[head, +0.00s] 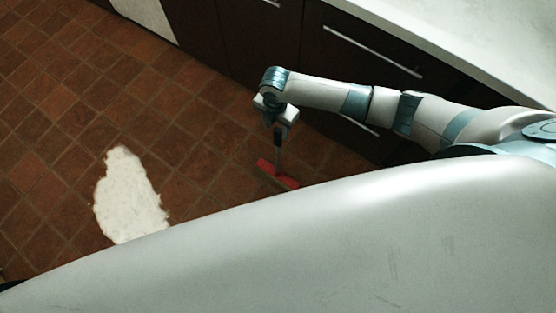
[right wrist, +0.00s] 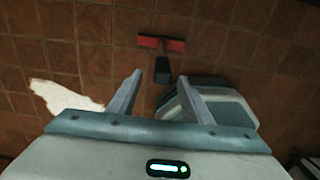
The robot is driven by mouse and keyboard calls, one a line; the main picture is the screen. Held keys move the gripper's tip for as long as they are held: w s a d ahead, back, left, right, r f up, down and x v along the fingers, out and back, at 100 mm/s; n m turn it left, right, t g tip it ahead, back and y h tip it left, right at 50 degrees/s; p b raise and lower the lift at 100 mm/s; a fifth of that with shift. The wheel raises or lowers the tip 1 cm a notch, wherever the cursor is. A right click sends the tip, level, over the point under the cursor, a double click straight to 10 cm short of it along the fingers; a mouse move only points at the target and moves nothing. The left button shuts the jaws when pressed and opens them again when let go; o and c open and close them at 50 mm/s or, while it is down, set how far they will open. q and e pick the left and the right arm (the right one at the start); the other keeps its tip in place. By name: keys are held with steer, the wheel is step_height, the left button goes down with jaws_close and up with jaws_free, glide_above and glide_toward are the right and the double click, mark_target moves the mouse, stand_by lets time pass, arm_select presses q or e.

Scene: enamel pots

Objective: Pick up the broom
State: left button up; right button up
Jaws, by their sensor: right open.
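The broom lies below my right gripper, with a red head (head: 277,173) on the tiled floor and a dark handle (head: 278,150) rising toward the gripper. In the right wrist view the red head (right wrist: 160,43) is beyond the dark handle end (right wrist: 162,70). My right gripper (head: 278,124) points down above the broom. In the right wrist view its two fingers (right wrist: 159,77) are spread, with the handle end showing between their tips and a gap on each side. I cannot tell how deep the handle sits between them. My left gripper is not in view.
A white patch (head: 130,198) covers some floor tiles to the left of the broom. Dark cabinets (head: 345,60) with metal handles and a pale countertop (head: 450,40) stand behind and to the right of my right arm. The tiled floor (head: 60,100) at left is clear.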

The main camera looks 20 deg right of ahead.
steer(key=shift+d+f, duration=0.2)
steer(key=shift+f, duration=1)
steer(key=shift+d+f, duration=0.15)
steer(key=shift+f, duration=1.05)
jaws_close()
